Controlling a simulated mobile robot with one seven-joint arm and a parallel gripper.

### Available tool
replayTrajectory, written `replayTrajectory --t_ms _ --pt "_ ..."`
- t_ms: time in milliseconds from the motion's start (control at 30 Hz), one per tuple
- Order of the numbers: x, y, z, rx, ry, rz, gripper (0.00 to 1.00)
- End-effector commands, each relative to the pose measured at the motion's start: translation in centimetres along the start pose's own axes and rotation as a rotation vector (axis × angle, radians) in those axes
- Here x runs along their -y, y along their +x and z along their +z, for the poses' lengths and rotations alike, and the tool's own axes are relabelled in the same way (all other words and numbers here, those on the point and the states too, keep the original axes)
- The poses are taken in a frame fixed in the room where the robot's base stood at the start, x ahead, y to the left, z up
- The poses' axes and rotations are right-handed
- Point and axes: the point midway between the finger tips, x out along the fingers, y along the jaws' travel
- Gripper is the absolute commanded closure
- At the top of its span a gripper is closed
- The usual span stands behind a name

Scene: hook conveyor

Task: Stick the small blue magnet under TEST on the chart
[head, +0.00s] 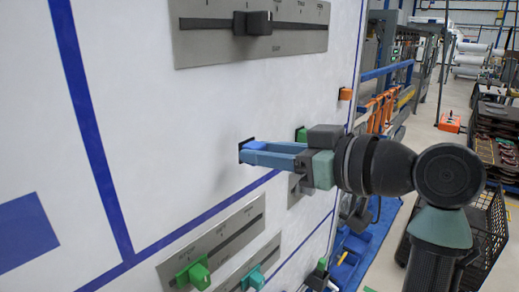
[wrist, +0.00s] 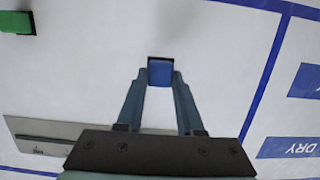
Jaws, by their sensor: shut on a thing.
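My gripper (head: 246,154) reaches in from the right in the head view, its two blue-grey fingers pointing at the white chart board (head: 170,130). In the wrist view my gripper (wrist: 160,78) is shut on the small blue magnet (wrist: 160,72), one finger on each side. The magnet also shows between the fingertips in the head view (head: 256,145). Its dark backing is at the board or very close to it; I cannot tell whether it touches. The board around it is bare white. No TEST label can be read in either view.
Blue lines (head: 88,130) divide the board. A grey scale strip (head: 300,40) with a dark slider is above; strips with green (head: 194,273) and teal knobs are below. Green (head: 301,134) and orange (head: 345,94) blocks sit farther right. The wrist view shows an upside-down DRY label (wrist: 290,142).

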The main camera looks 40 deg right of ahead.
Motion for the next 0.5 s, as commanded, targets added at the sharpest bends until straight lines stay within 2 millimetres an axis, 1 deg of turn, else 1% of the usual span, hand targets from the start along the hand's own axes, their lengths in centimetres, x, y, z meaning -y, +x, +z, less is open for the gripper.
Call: replayTrajectory --t_ms 500 --pt "0.0 -2.1 0.4 -0.001 0.0 0.001 1.0"
